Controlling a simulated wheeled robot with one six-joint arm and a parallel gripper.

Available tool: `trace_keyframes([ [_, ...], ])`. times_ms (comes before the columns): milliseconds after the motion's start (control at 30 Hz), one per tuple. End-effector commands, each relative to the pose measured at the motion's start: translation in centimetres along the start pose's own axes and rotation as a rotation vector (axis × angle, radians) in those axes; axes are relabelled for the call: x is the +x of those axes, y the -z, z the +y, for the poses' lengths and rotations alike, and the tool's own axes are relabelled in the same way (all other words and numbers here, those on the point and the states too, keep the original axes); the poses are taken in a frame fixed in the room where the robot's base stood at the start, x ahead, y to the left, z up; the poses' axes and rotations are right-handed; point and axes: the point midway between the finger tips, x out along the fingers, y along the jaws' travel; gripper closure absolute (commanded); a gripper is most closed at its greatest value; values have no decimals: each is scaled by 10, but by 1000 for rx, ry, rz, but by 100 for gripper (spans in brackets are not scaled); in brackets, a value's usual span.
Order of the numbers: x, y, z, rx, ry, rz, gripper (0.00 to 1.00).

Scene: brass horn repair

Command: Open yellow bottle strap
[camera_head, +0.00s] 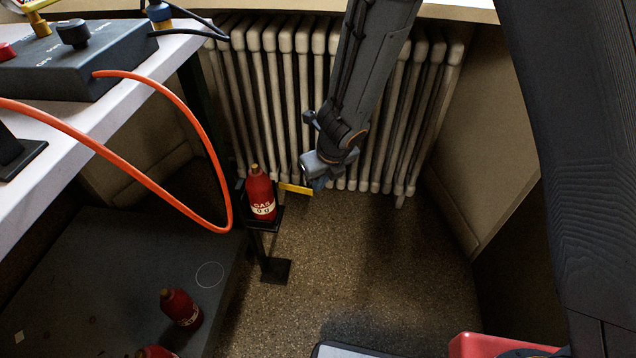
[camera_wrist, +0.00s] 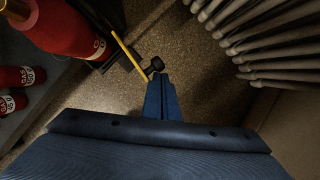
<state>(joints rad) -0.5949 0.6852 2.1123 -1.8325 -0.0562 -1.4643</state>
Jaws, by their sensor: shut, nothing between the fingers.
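A red gas bottle (camera_head: 260,196) stands upright in a black stand (camera_head: 274,268). A yellow strap (camera_head: 296,189) sticks out to the right from the bottle's side, away from its front. In the wrist view the strap (camera_wrist: 128,54) runs from the black holder (camera_wrist: 100,58) beside the red bottle (camera_wrist: 70,25) towards a dark knob-like end near my fingertips. My gripper (camera_head: 319,185) is just right of the strap's outer end. In the wrist view its blue fingers (camera_wrist: 161,84) are together and empty. I cannot tell whether they touch the strap.
A white radiator (camera_head: 285,90) stands behind my arm. An orange hose (camera_head: 165,192) hangs from a grey box (camera_head: 75,60) on the workbench at left. More red bottles (camera_head: 180,308) stand on a dark low platform (camera_head: 130,250). Speckled floor right of the stand is clear.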

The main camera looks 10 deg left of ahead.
Motion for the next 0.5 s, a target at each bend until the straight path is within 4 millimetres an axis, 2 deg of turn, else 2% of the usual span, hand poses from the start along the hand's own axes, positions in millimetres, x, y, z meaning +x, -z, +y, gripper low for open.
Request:
trace_keyframes([
  [500, 7, -26, -17, -290, -101, 1, 100],
])
